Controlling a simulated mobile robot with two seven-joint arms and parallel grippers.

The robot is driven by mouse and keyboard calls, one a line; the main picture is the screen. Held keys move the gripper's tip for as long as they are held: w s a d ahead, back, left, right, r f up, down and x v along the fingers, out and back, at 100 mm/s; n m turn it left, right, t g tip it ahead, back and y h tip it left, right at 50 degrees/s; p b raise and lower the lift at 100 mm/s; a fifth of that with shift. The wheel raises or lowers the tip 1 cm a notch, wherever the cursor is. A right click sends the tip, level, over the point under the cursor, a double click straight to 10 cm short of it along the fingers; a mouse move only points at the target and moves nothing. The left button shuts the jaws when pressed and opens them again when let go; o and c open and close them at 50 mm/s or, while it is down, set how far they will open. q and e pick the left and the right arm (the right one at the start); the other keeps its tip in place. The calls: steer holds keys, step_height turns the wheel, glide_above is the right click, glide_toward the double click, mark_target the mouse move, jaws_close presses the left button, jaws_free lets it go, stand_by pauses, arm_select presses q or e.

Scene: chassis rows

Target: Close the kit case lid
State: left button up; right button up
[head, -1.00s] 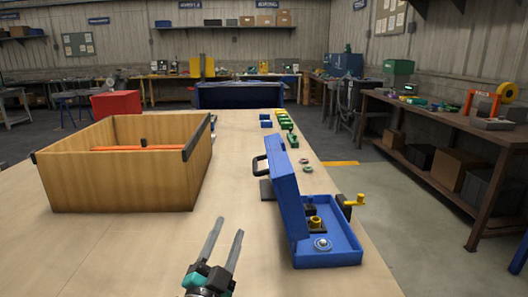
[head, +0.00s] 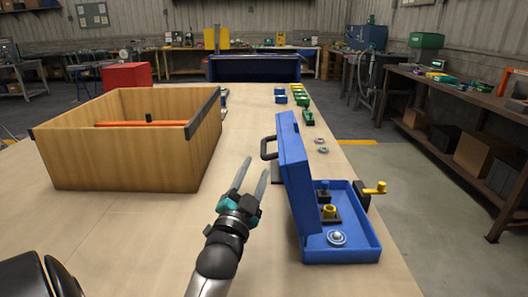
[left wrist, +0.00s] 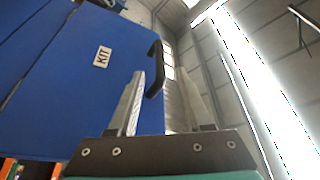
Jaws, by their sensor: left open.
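The blue kit case (head: 350,252) stands open on the table. Its lid (head: 293,165) is raised on the left side, with a black handle (head: 268,148) on its outer face. Inside the tray are yellow and dark parts and a round metal piece (head: 337,238). My left gripper (head: 254,178) is open and empty, just left of the lid, and I see no contact. In the left wrist view, the lid's outer face (left wrist: 65,65) with its KIT label fills the left, and the handle (left wrist: 154,68) shows beyond the open fingers (left wrist: 165,95). My right gripper is not in view.
A wooden box (head: 120,155) with an orange-handled item stands at the left of the table. Several small blue, green and yellow parts (head: 294,95) and rings (head: 321,144) lie beyond the case. A yellow-handled clamp (head: 373,188) is right of the case. The near table is clear.

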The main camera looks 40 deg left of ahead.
mark_target(264, 146)
arm_select(q)
steer(key=b+x, duration=0.1)
steer(key=x, duration=0.5)
steer(key=shift+w+a, duration=0.1)
steer(key=shift+w, duration=0.1)
steer(key=shift+x, duration=0.85)
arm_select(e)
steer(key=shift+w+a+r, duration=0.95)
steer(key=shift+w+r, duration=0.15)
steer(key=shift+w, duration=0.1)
arm_select(q)
steer(key=shift+c, duration=0.3)
jaws_close()
